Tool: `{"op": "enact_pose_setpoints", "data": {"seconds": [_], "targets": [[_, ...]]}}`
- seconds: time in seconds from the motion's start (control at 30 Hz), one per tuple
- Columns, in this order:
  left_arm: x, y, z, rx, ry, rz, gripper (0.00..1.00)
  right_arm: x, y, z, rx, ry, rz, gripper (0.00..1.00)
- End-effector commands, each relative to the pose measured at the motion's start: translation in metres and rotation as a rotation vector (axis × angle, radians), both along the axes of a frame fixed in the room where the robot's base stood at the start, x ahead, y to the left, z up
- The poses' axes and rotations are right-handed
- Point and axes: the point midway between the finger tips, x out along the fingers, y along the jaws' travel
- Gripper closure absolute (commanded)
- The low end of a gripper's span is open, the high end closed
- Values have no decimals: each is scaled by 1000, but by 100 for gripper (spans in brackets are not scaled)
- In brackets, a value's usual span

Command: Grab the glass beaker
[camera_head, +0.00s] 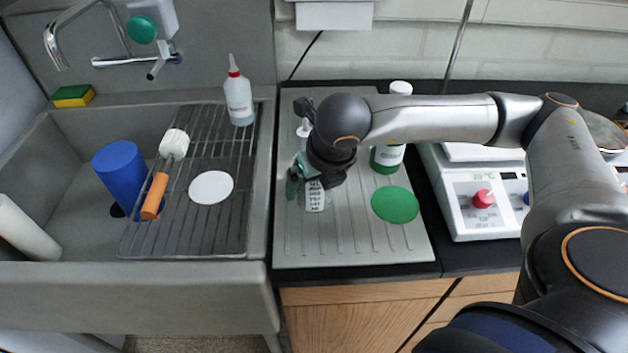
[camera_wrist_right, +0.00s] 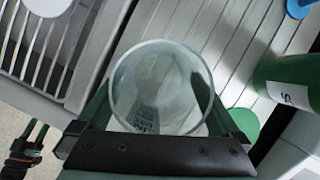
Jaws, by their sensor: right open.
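The glass beaker (camera_head: 315,197) is clear with dark markings and stands upright on the grey ribbed drainboard. In the right wrist view the round rim of the beaker (camera_wrist_right: 160,75) shows between the two fingers. My right gripper (camera_head: 312,181) is at the beaker and covers its upper part in the head view. In the right wrist view the right gripper (camera_wrist_right: 158,108) is open, with one green-tipped finger on each side of the beaker. I cannot tell whether a finger touches the glass.
A green bottle (camera_head: 387,158) and a green disc (camera_head: 395,204) are right of the beaker. The sink at left holds a wire rack (camera_head: 225,235), a brush (camera_head: 155,195) and a blue cylinder (camera_head: 120,175). The drainboard's front (camera_head: 330,245) is clear.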

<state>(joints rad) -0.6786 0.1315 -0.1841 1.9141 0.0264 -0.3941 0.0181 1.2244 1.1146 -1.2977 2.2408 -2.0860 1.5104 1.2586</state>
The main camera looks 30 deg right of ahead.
Motion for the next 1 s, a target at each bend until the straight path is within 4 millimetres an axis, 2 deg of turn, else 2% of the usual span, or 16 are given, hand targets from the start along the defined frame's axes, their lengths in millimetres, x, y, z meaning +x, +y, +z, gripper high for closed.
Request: {"op": "enact_pose_setpoints", "data": {"seconds": [0.23, 0.87, 1.0], "targets": [[0, 0, 0, 0, 0, 0, 50, 0, 0, -2, 1, 0, 1, 2], [0, 0, 0, 0, 1, 0, 50, 0, 0, -1, 0, -1, 0, 73], [0, 0, 0, 0, 1, 0, 50, 1, 0, -1, 1, -1, 0, 73]]}}
